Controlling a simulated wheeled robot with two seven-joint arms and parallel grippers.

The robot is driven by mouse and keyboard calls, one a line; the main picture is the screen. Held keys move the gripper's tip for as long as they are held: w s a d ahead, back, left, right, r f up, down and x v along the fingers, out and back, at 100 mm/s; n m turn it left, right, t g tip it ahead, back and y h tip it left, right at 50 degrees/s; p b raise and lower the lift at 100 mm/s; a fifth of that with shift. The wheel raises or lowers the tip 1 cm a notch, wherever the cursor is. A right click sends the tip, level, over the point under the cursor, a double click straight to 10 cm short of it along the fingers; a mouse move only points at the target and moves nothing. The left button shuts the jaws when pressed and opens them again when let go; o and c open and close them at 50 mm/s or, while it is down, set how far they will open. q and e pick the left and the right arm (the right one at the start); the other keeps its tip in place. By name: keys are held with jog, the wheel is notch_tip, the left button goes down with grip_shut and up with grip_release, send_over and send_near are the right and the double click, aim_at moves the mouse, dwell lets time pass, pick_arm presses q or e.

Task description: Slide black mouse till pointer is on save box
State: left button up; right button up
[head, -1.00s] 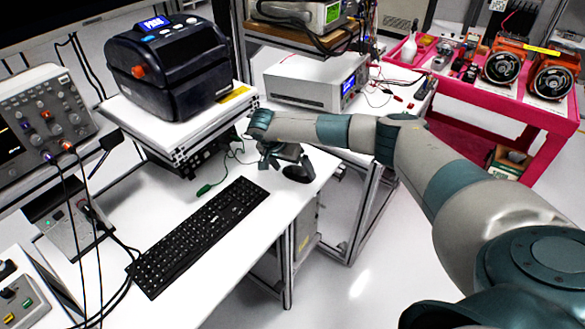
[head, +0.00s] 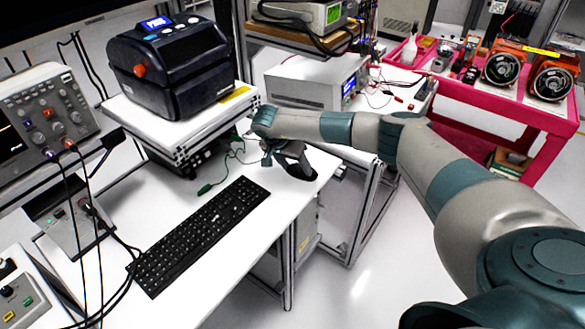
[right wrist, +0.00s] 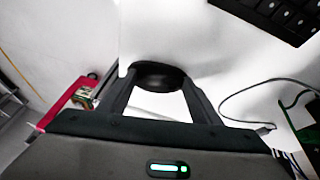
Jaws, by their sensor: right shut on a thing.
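The black mouse (head: 303,173) sits on the white table near its right edge, to the right of the keyboard. My right gripper (head: 290,160) is at the mouse, partly covering it in the head view. In the right wrist view the fingers of my right gripper (right wrist: 160,92) reach to both sides of the mouse (right wrist: 158,73) and are shut on it. The pointer and the save box cannot be seen; only a dark screen edge (head: 50,14) shows at the top left. My left gripper is not in view.
A black keyboard (head: 198,237) lies left of the mouse. A green-ended cable (head: 207,188) lies between the keyboard and the label printer (head: 170,65). The table's right edge (head: 290,222) is close to the mouse. A pink cart (head: 470,105) stands beyond.

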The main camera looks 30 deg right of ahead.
jog(key=shift+w+d+f+b, duration=0.15)
jog(key=shift+d+b, duration=0.4)
jog(key=shift+d, duration=0.7)
jog(key=shift+w+d+f+b, duration=0.1)
jog(key=shift+d+b, duration=0.45)
jog(key=shift+d, duration=0.7)
jog(key=shift+w+d+f+b, duration=0.15)
jog(key=shift+d+b, duration=0.4)
jog(key=shift+d, duration=0.7)
jog(key=shift+w+d, duration=0.1)
jog(key=shift+w+a+b, duration=0.2)
jog(key=shift+a+b, duration=0.15)
jog(key=shift+b, duration=0.15)
jog(key=o, duration=1.1)
jog(key=shift+w, duration=0.1)
jog(key=shift+o, duration=0.2)
jog(key=shift+w, duration=0.2)
jog(key=shift+d, duration=0.2)
jog(key=shift+r, duration=0.1)
